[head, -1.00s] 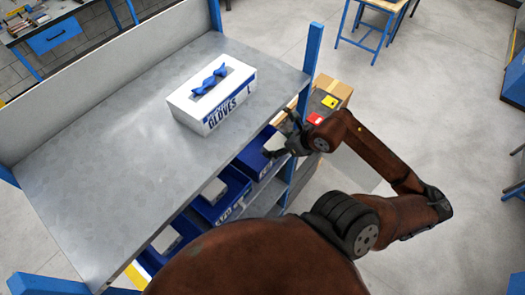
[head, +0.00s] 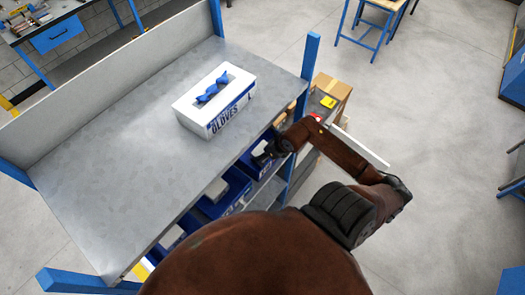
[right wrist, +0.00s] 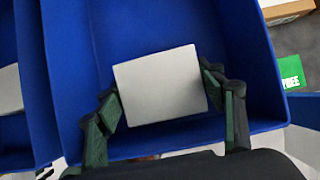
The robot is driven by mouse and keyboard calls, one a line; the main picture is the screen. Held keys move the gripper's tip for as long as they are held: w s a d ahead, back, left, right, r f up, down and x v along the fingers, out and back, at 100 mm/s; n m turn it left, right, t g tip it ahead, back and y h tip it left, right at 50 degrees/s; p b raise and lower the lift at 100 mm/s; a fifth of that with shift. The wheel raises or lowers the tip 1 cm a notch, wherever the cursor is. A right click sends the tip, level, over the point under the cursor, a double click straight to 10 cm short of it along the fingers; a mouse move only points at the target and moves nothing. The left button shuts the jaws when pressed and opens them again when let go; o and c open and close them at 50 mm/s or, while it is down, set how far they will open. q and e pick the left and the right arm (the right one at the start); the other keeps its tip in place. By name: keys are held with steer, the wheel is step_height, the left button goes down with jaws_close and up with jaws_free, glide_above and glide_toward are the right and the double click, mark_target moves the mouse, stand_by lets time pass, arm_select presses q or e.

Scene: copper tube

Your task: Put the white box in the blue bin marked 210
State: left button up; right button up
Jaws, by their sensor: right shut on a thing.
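My right gripper (head: 264,158) reaches in under the tabletop at the shelf's right end, over a blue bin (head: 250,168). In the right wrist view, my right gripper (right wrist: 165,103) has its two dark green-padded fingers shut on the white box (right wrist: 160,85), a pale plain block. The box is at the blue bin's (right wrist: 85,35) opening, with blue walls around it. I cannot tell whether the box touches the bin's floor. The bin's number is not readable. My left gripper is not in view.
A gloves box (head: 215,100) stands on the grey tabletop (head: 110,150). More blue bins (head: 212,205) with pale boxes sit on the shelf to the left. A blue post (head: 307,75) rises beside my right arm. Cardboard boxes (head: 332,92) stand behind it.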

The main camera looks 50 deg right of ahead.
steer(key=shift+w+r+g+p, duration=0.3)
steer(key=shift+r+g+p, duration=0.05)
steer(key=shift+g+p, duration=0.5)
steer(key=shift+s+f, duration=0.25)
steer(key=shift+f, duration=0.8)
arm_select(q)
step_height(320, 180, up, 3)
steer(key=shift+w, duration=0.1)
arm_select(e)
steer(key=o, duration=1.4)
steer(key=shift+o, duration=0.2)
arm_select(q)
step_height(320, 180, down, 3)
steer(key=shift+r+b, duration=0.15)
steer(key=shift+b, duration=1)
arm_select(e)
steer(key=v, duration=1.2)
steer(key=shift+a, duration=0.1)
